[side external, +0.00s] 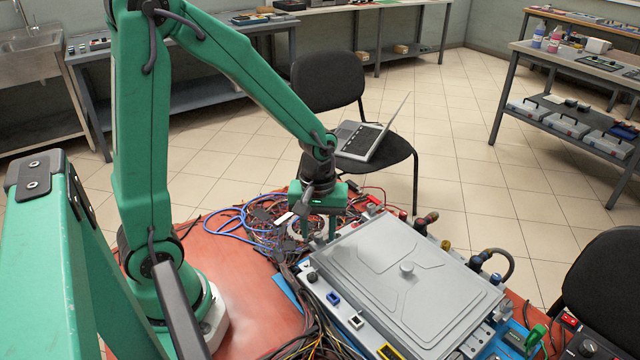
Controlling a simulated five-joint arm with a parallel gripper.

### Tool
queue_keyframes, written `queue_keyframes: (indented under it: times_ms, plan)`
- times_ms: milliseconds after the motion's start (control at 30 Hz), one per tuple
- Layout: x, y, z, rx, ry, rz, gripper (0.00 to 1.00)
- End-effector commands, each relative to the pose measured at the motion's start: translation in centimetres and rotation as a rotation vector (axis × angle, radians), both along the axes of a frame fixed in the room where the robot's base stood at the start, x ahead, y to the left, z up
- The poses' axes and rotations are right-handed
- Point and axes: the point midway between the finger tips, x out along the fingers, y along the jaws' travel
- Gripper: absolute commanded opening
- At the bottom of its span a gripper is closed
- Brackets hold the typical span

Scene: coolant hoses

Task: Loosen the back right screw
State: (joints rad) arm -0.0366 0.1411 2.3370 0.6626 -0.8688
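A silver box (385,262) with a flat grey lid and a round knob in the middle of the lid stands on the red table. No screw can be made out clearly; the back right screw is too small to tell or hidden. My green gripper (319,232) points down beside the box's far left corner, over the edge of the cable tangle. Its fingers look apart with nothing seen between them. I cannot tell whether the fingertips touch anything.
Tangled cables (262,228) lie left of and behind the box. The red tabletop (245,300) is bare at left. A chair with a laptop (365,138) stands behind.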

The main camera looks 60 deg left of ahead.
Motion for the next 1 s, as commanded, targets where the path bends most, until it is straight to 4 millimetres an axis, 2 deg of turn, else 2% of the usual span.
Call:
queue_keyframes:
  times_ms: [600, 1000]
  plan:
    - [0.1, 0.0, 6.5, 0.0, -0.004, 0.001, 0.4]
    - [0.0, 0.0, 7.3, 0.0, 0.0, 0.001, 0.4]
